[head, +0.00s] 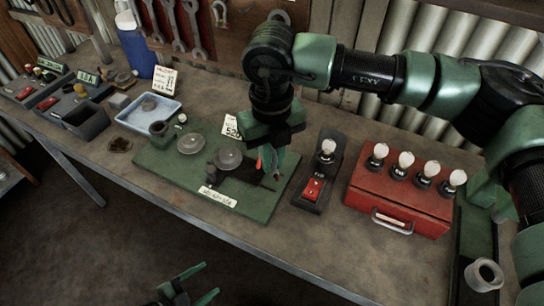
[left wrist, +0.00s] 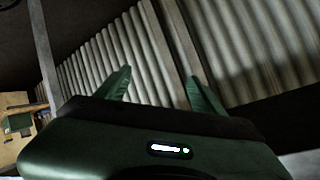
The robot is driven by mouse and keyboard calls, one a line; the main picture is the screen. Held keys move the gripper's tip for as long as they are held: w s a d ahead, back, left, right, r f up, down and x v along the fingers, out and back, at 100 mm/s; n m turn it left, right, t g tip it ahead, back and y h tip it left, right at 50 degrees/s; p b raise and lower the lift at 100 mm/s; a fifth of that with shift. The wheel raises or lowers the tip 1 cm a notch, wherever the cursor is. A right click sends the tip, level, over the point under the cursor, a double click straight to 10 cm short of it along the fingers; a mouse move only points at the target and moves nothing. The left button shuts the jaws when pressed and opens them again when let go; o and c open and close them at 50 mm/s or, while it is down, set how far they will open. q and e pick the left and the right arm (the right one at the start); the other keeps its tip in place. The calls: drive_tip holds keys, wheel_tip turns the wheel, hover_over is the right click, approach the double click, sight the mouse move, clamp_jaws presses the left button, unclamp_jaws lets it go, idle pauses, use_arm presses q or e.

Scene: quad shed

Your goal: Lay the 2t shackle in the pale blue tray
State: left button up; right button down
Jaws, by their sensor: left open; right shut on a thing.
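The pale blue tray (head: 133,124) lies on the workbench at the left, with a small grey thing (head: 148,104) in it. My right gripper (head: 270,163) points down over the right part of the green board, to the right of the tray and apart from it. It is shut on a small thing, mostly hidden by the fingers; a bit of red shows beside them. I cannot tell for sure that this is the 2t shackle. My left gripper (head: 190,284) is open and empty, low in front of the bench; its spread fingers also show in the left wrist view (left wrist: 160,88).
The green board (head: 165,168) carries round metal pans (head: 228,159). A dark stand with a red switch (head: 314,188) and a red case (head: 400,203) with several bulbs stand to the right. A blue jug (head: 137,52) and a card (head: 164,80) stand behind the tray. Wrenches hang above.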

use_arm(q)
drive_tip(key=s+a+f+n+g+y, duration=0.2)
drive_tip(key=s+a+f+n+y, duration=0.15)
drive_tip(key=f, duration=0.45)
drive_tip(key=s+a+f+n+g+y, duration=0.1)
drive_tip(key=s+a+f+n+y, duration=0.25)
drive_tip(key=f, duration=0.45)
drive_tip(key=s+d+f+n+g, duration=0.2)
drive_tip(key=s+f, duration=0.1)
drive_tip(key=s, duration=0.4)
drive_tip(key=s+d+f+n+g, duration=0.2)
drive_tip(key=s+f+g, duration=0.1)
drive_tip(key=s, duration=0.5)
drive_tip(key=shift+s+d+f+n+y, duration=0.3)
drive_tip(key=shift+d+f+n, duration=0.1)
drive_tip(key=shift+f, duration=0.2)
